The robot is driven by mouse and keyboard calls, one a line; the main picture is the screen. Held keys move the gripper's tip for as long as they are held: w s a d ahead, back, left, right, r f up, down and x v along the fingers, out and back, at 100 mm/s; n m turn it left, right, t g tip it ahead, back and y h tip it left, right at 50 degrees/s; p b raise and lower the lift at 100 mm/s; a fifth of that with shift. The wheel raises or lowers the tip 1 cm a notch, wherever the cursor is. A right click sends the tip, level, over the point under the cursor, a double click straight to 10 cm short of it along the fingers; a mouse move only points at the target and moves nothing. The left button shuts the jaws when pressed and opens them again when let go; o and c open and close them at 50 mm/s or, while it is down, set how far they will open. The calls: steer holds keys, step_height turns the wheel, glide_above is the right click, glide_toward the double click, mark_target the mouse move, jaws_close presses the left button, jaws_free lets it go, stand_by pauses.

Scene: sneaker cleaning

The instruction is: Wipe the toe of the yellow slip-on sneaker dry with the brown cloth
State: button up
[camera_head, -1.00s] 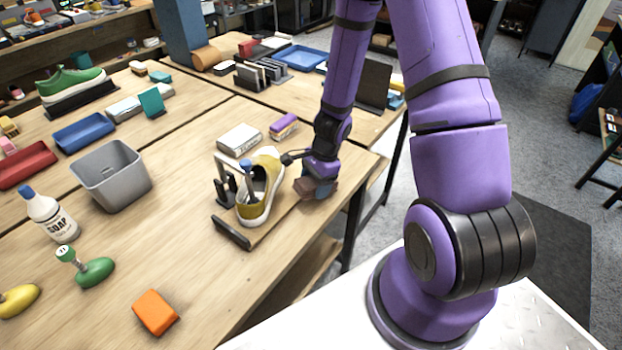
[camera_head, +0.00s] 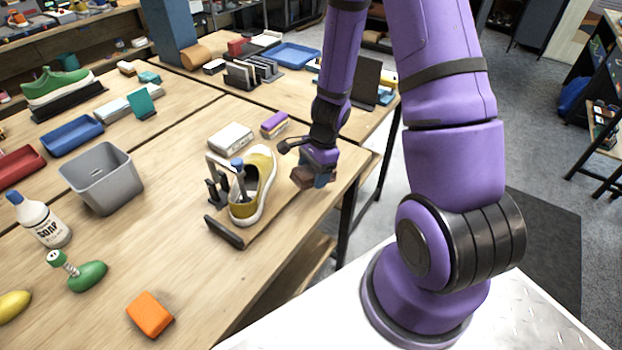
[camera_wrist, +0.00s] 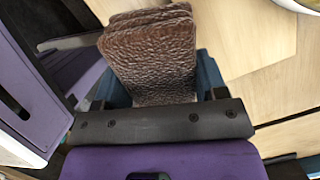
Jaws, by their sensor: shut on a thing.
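The yellow slip-on sneaker (camera_head: 262,190) with a white sole sits on a stand (camera_head: 226,232) near the table's right edge. A corner of pale rim at the top right of the wrist view (camera_wrist: 300,5) may be its sole. My gripper (camera_head: 318,180) is to the right of the sneaker, apart from it, close to the table edge. It is shut on the brown cloth (camera_wrist: 152,55), a folded, textured pad that fills the upper middle of the wrist view. In the head view the cloth (camera_head: 306,178) is partly hidden by my gripper.
A white block (camera_head: 231,137) and a purple-topped block (camera_head: 274,123) lie behind the sneaker. A grey bin (camera_head: 103,178), soap bottle (camera_head: 40,220), green-handled brush (camera_head: 85,273) and orange block (camera_head: 150,314) stand to the left and front. The table between bin and sneaker is clear.

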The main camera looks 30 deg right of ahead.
steer(key=shift+v, duration=0.8)
steer(key=w+d+r, duration=0.2)
steer(key=w+r, duration=0.2)
steer(key=r, duration=0.3)
steer(key=shift+r, duration=0.4)
